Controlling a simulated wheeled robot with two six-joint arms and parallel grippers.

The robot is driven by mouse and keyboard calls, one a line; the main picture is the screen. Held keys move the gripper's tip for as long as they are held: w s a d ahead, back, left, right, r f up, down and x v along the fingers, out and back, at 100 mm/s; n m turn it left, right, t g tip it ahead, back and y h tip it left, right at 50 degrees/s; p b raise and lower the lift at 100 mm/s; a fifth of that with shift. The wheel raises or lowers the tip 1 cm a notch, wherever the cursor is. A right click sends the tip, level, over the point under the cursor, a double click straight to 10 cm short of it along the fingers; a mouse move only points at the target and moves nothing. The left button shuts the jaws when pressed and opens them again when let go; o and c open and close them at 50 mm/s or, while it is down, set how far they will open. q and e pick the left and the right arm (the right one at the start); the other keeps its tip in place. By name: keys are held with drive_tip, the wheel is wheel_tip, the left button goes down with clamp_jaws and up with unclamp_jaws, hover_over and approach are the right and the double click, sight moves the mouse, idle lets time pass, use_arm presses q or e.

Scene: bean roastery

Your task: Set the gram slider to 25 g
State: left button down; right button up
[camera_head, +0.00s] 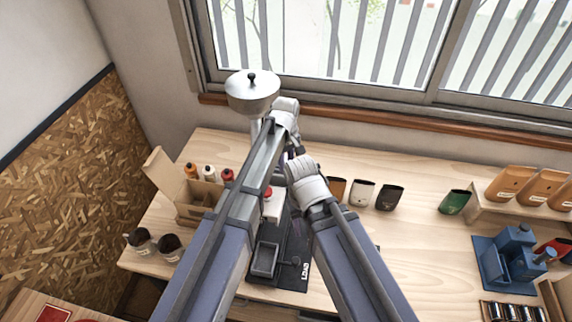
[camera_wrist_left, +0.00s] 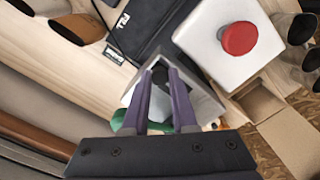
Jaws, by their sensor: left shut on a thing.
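My left gripper (camera_wrist_left: 161,76) shows in the left wrist view, its two purple fingers shut on a small dark knob, apparently the gram slider's. The knob is mostly hidden between the fingertips, and a grey metal part surrounds it. No gram scale or reading is legible. Beside it is a white box with a round red button (camera_wrist_left: 240,38). In the head view my arms cover most of the machine; its steel hopper (camera_head: 252,92) stands at the back, and the red button (camera_head: 268,192) partly shows. The fingers of my right gripper are hidden behind its wrist.
A black mat (camera_head: 293,262) with a dark tray (camera_head: 265,260) lies in front. Pouches (camera_head: 362,192) and a blue device (camera_head: 512,258) are right. The table's right middle is clear.

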idle(0.3)
use_arm(q)
drive_tip(key=a, duration=0.3)
drive_tip(key=w+a, duration=0.1)
drive_tip(key=a, duration=0.1)
drive_tip(key=shift+a, duration=0.2)
drive_tip(key=shift+d, duration=0.1)
drive_tip(key=c, duration=0.7)
unclamp_jaws()
drive_tip(key=shift+r, duration=0.15)
wheel_tip(320, 180, up, 8)
drive_tip(key=p, duration=0.7)
drive_tip(key=shift+f+p, duration=0.2)
drive_tip(key=shift+p, duration=0.2)
